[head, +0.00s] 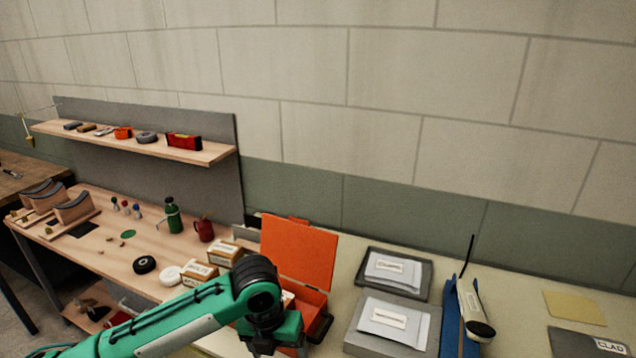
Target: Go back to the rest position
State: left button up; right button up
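My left arm, green with a black joint, reaches in from the bottom left. It ends in a black and green wrist that points down in front of the open orange case (298,252). The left gripper's fingers are not visible, being below the picture edge or hidden behind the wrist. My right arm and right gripper are not in the picture.
A wooden workbench (100,230) with a green bottle (173,215), red mug (204,231) and small boxes stands left. A shelf (190,152) hangs above it. Right, a pale table (530,318) holds grey trays (424,294), a blue holder (451,322) and a white handheld tool (474,312).

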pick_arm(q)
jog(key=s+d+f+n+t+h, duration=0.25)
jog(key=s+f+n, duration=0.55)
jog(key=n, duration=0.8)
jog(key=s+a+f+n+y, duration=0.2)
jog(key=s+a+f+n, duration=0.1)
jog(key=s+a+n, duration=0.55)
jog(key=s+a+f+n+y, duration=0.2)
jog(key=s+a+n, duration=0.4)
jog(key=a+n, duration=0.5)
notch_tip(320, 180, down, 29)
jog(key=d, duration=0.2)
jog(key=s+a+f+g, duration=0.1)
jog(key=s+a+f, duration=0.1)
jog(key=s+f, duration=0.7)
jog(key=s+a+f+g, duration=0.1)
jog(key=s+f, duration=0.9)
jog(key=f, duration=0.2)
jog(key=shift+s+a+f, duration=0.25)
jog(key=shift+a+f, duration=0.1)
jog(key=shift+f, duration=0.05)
